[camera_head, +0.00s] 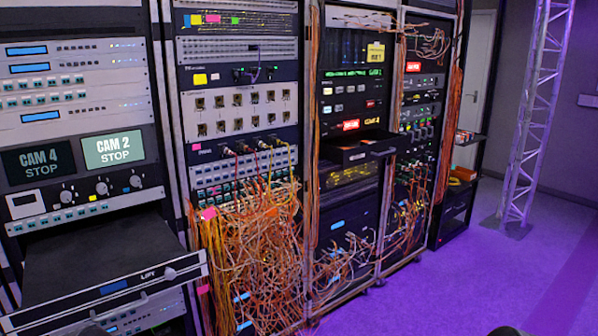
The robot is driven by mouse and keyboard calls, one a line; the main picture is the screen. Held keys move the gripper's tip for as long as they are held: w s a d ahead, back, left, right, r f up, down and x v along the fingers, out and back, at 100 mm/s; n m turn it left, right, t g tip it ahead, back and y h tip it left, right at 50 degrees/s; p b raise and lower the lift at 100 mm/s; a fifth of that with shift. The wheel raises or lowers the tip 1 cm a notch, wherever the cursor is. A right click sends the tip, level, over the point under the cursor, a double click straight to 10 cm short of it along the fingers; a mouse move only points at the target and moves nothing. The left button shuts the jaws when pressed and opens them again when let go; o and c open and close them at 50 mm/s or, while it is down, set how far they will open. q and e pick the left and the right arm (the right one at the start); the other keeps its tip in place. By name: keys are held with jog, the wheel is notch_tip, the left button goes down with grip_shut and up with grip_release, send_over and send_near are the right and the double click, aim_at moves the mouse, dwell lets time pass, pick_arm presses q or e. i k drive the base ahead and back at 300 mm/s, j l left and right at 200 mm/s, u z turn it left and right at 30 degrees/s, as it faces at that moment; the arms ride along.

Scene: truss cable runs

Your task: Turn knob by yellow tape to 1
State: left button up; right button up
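In the left rack, below the two small screens, a row of three round knobs sits on a grey panel. The middle knob (101,188) has a small yellow tape piece (93,198) just below and left of it. The left knob (67,196) and right knob (135,181) stand on either side. The knob markings are too small to read, so I cannot tell its setting. The screens read "CAM 4 STOP" (39,162) and "CAM 2 STOP" (113,149). Neither gripper is in view; only dark rounded shapes show at the bottom edge.
A drawer marked "LIFT" (100,262) sticks out below the knob panel. Tangled orange cables (255,240) hang from the middle rack. Another black drawer (358,150) is pulled out farther right. A metal truss (535,110) stands on the purple floor (480,280), which is clear at right.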

aim_at(102, 188)
jog(key=k+j, duration=0.15)
jog(key=j, duration=0.3)
jog(key=k+j+u, duration=0.1)
jog(key=j, duration=0.4)
jog(key=k+j, duration=0.15)
jog(key=j, duration=0.3)
jog(key=k+j, duration=0.15)
jog(key=j, duration=0.35)
jog(key=k+j+u, duration=0.1)
jog(key=j, duration=0.35)
jog(key=k+j, duration=0.15)
jog(key=j, duration=0.35)
